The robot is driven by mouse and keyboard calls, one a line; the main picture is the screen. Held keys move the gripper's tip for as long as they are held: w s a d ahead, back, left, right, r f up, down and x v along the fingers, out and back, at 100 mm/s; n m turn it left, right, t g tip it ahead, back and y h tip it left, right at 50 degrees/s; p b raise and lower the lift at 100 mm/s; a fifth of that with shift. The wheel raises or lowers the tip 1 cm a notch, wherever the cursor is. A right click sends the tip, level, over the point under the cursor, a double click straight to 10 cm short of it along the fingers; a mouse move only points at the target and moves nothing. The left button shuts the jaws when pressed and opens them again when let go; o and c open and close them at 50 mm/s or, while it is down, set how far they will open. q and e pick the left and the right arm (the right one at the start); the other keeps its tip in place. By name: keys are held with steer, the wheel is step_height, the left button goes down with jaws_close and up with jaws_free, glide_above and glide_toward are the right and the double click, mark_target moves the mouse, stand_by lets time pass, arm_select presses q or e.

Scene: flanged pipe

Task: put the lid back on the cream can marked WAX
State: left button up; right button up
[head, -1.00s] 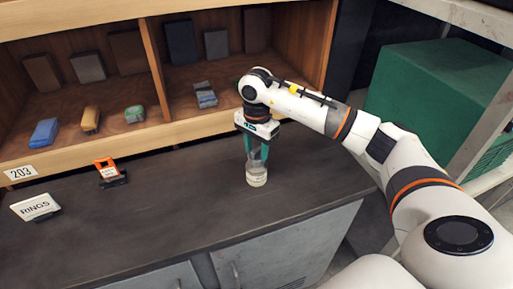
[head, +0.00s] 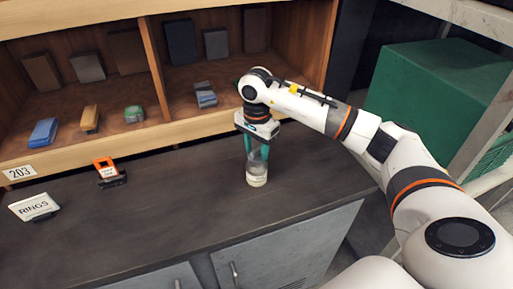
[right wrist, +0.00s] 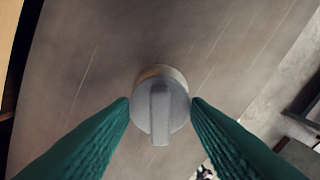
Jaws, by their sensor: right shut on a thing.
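The cream can (head: 257,178) stands upright on the dark counter in the head view; its marking is too small to read. The grey round lid (right wrist: 160,110) with a raised bar across it shows from above in the right wrist view. A paler rim shows behind the lid's far edge. The lid appears to sit at the can's top, but I cannot tell whether it is fully seated. My right gripper (right wrist: 160,103) points down over the can, with its green fingertips against opposite sides of the lid. It also shows in the head view (head: 257,153). My left gripper is out of view.
A wooden shelf (head: 150,140) with several coloured blocks runs behind the counter (head: 150,215). A RINGS sign (head: 35,207) and an orange-and-black object (head: 109,172) stand at left. A green box (head: 440,95) is at right. The counter around the can is clear.

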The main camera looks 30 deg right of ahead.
steer(key=o, duration=1.5)
steer(key=shift+r, duration=0.15)
steer(key=shift+r+p, duration=1.95)
steer(key=shift+r, duration=1.4)
jaws_close()
